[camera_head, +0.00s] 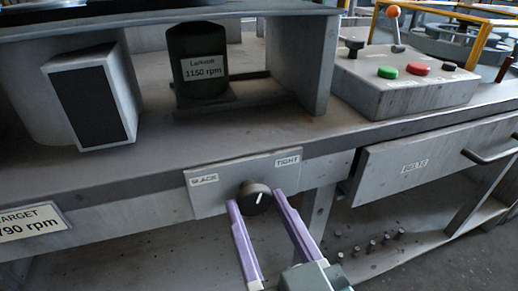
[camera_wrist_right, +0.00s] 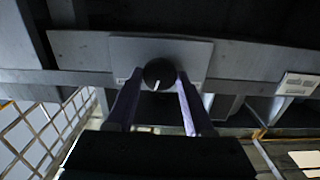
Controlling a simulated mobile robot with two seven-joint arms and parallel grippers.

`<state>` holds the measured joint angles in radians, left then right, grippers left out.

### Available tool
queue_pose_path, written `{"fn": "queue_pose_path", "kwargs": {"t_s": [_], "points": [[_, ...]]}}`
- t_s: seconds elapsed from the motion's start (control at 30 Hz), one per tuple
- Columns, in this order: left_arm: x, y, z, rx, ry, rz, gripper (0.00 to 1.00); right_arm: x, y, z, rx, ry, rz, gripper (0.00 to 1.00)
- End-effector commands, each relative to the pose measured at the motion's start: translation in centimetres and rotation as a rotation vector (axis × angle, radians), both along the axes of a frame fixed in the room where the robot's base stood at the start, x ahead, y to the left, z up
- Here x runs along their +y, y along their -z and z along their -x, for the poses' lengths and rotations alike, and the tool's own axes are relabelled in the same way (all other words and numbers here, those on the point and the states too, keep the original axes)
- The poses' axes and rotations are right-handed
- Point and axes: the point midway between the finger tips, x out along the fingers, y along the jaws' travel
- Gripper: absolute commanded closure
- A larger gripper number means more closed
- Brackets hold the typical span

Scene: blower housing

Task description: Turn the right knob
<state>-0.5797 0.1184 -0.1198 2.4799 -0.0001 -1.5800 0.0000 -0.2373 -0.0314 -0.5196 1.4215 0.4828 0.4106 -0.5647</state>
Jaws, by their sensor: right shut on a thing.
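A round black knob (camera_head: 256,196) with a white pointer mark sits on a grey plate (camera_head: 215,203) on the bench front. The plate is labelled SLACK at its left and TIGHT at its upper right. My right gripper (camera_head: 255,199) has its two purple fingers on either side of the knob and is shut on it. In the right wrist view the knob (camera_wrist_right: 159,74) lies between the fingertips, with its white mark at the lower edge. My left gripper is not in view.
A control box (camera_head: 405,80) with green, red and black buttons, a black knob and an orange-tipped lever stands at the upper right. A drawer (camera_head: 400,165) labelled BELTS is below it.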

Motion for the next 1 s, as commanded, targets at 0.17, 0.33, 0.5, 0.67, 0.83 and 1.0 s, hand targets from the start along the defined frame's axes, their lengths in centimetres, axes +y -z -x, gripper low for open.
{"fn": "queue_pose_path", "kwargs": {"t_s": [0.17, 0.33, 0.5, 0.67, 0.83, 1.0], "points": [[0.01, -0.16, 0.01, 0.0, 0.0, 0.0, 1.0, -0.01, -0.05, 0.0, 0.035, 0.0, -0.111, 1.0], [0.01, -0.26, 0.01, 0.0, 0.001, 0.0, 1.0, -0.01, -0.07, -0.01, 0.08, -0.001, -0.254, 1.0], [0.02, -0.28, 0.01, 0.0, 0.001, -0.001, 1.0, -0.01, -0.05, -0.04, 0.13, -0.001, -0.409, 1.0], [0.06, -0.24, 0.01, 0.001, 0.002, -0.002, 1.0, 0.0, -0.04, -0.03, 0.176, -0.001, -0.55, 1.0], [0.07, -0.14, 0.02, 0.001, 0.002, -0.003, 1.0, 0.01, -0.02, -0.02, 0.221, -0.002, -0.685, 1.0], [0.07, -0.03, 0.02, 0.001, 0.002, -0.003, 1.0, -0.01, 0.0, -0.03, 0.256, -0.002, -0.794, 1.0]]}}
